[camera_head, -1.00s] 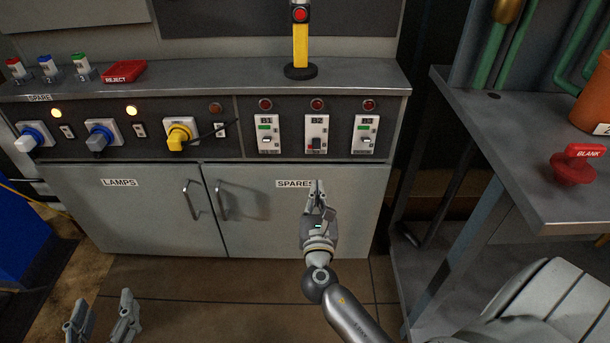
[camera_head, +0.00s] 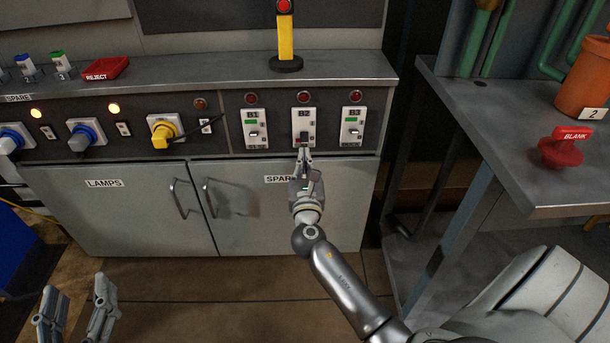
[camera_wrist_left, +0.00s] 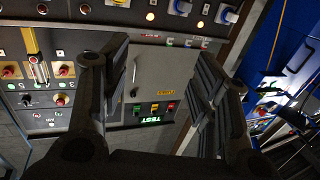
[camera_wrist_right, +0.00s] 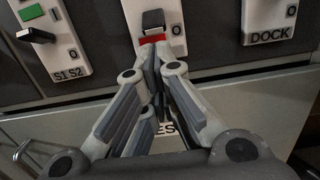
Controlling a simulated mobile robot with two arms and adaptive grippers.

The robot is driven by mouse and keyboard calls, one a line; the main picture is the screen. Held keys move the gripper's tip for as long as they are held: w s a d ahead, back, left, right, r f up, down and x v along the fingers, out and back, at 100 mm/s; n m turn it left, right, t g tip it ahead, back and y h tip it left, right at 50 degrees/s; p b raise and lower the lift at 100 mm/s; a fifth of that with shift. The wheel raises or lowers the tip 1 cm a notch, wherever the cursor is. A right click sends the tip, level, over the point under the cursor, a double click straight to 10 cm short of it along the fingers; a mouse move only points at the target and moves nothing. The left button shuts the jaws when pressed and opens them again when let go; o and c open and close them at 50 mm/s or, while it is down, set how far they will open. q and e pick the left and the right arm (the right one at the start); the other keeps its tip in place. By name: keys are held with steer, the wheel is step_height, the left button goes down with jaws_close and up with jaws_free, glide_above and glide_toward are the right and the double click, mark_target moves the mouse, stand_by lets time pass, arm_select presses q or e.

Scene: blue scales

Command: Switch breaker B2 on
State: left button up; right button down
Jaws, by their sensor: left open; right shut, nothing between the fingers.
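Breaker B2 (camera_head: 304,122) is the middle of three white breaker plates on the dark panel. Its black lever (camera_wrist_right: 152,22) has a red patch (camera_wrist_right: 152,39) just below it in the right wrist view, near the 0 mark. My right gripper (camera_head: 303,151) is shut and empty, with its fingertips at the lower part of B2, close beneath the lever; I cannot tell if they touch it. My left gripper (camera_head: 75,298) is open and empty, low at the left in front of the cabinet.
Breakers B1 (camera_head: 255,128) and B3 (camera_head: 352,125) flank B2 closely and show green patches. A yellow rotary switch (camera_head: 163,128) is further left. A red lamp (camera_head: 304,97) sits above B2. A metal bench (camera_head: 500,130) stands to the right.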

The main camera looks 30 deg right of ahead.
arm_select(q)
steer(key=shift+d+r+t+h, duration=0.15)
steer(key=shift+r+t+h, duration=0.2)
steer(key=shift+r, duration=0.5)
arm_select(e)
steer(key=shift+x, duration=1.2)
steer(key=shift+s, duration=0.1)
